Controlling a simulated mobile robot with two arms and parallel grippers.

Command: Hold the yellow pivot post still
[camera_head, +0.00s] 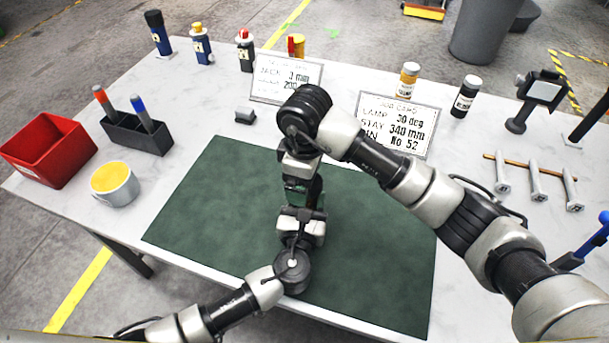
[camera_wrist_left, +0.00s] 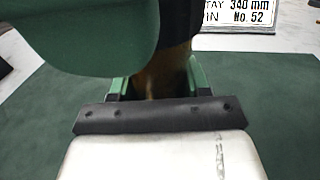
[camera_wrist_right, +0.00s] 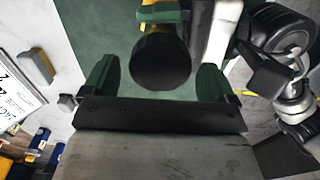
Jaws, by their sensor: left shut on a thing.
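The yellow pivot post shows brownish in the left wrist view (camera_wrist_left: 165,80), between the green fingers of my left gripper (camera_wrist_left: 157,88), which is shut on it. In the right wrist view a strip of yellow (camera_wrist_right: 182,28) shows beside a black round end (camera_wrist_right: 160,65), seemingly the post's top. My right gripper (camera_wrist_right: 155,82) is open, its green fingers on either side of the black end with gaps at both sides. In the left wrist view a large green finger fills the top left. In the head view both grippers meet over the green mat (camera_head: 210,210), and my arms hide the post.
A red bin (camera_head: 48,150), a pen holder (camera_head: 135,135) and a yellow-filled cup (camera_head: 115,184) stand left. Two signs (camera_head: 285,78) (camera_head: 398,122) and several bottles stand at the back. Bolts on a rack (camera_head: 535,180) lie right. The mat's left part is clear.

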